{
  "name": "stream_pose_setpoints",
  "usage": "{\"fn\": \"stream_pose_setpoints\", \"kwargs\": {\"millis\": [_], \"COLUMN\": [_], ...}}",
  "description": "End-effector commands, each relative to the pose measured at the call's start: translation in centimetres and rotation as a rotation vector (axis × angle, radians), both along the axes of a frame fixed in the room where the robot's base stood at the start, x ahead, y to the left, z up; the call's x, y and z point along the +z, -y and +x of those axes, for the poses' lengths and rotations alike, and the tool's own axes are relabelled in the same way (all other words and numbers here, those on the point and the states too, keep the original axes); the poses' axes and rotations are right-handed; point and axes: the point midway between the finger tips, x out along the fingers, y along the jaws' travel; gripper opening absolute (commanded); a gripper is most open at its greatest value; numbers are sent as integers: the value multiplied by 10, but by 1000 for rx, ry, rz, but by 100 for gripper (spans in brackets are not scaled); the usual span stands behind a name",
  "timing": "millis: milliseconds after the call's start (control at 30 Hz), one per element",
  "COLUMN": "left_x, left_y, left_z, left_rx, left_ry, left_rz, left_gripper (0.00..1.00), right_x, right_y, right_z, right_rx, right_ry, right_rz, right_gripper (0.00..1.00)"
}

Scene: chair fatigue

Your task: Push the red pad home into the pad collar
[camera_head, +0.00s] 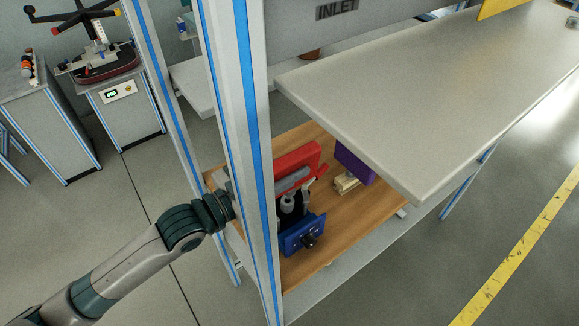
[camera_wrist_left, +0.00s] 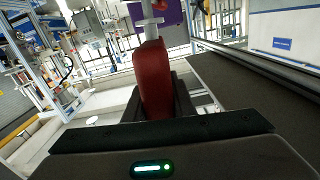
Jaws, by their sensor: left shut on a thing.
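In the left wrist view a red pad (camera_wrist_left: 153,82), long and rounded, stands between the dark fingers of my left gripper (camera_wrist_left: 160,98), which is shut on it. A pale rod with a small flange (camera_wrist_left: 149,21) lies just beyond the pad's far end; I cannot tell if they touch, or if this is the pad collar. In the head view my left arm reaches behind a blue-striped post, which hides much of the hand. Red parts (camera_head: 298,159) show to the right of the post; I cannot tell which belong to the pad. My right gripper is not in view.
The blue-striped post (camera_head: 236,130) stands in front of my wrist. A blue block with a black knob (camera_head: 302,236) and a purple block (camera_head: 354,164) are on the wooden shelf (camera_head: 338,224). A thick grey tabletop (camera_head: 440,100) overhangs the shelf at the right.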

Motion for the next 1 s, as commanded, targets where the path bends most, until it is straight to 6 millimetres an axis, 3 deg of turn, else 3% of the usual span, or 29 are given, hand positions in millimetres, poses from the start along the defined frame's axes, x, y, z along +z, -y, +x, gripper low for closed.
{"fn": "stream_pose_setpoints", "kwargs": {"millis": [1000], "left_x": [-9], "left_y": [0], "left_z": [1], "left_rx": [0], "left_ry": [1], "left_rz": [0], "left_gripper": [0], "right_x": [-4], "right_y": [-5], "right_z": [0], "right_rx": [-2], "right_ry": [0], "right_rz": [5], "right_gripper": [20]}}
